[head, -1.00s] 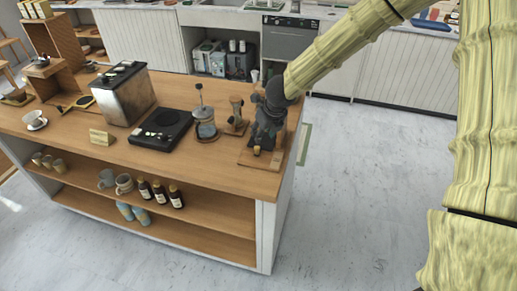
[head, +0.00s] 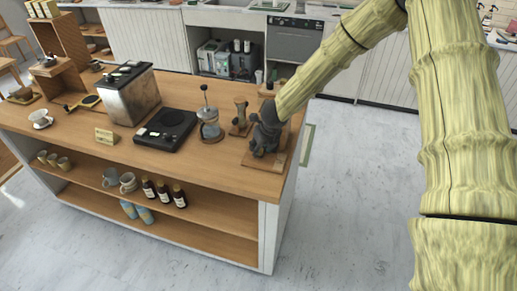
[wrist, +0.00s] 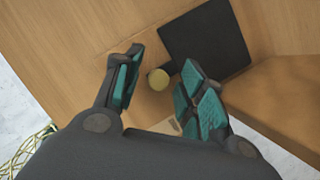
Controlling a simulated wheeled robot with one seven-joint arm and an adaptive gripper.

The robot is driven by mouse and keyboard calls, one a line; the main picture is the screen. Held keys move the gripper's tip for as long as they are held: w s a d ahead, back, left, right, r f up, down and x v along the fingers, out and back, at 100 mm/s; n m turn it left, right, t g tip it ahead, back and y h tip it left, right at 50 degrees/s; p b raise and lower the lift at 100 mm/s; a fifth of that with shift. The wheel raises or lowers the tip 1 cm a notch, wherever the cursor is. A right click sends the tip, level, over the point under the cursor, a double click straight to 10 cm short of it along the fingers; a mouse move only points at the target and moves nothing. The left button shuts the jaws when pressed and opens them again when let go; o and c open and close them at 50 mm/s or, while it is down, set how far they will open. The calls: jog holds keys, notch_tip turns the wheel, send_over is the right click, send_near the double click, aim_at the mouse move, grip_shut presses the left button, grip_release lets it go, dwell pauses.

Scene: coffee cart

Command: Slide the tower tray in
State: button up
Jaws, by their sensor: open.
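My gripper (head: 262,148) is low over a wooden stand (head: 274,166) at the right end of the counter. In the wrist view my gripper (wrist: 160,78) is open, with teal pads on both fingers. A small round brass-coloured knob (wrist: 158,79) shows between the fingertips, and I cannot tell whether they touch it. A dark square plate (wrist: 213,40) lies just beyond the knob; it looks like the tower tray, though I cannot be sure. The arm and gripper hide much of the stand in the head view.
A glass press (head: 209,125) and a small wooden stand (head: 240,120) are left of my gripper. A black scale (head: 166,130) and a metal box (head: 130,95) stand farther left. The floor (head: 345,200) right of the counter is clear.

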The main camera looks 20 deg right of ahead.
jog(key=shift+w+f, duration=0.2)
jog(key=shift+f, duration=0.4)
grip_shut()
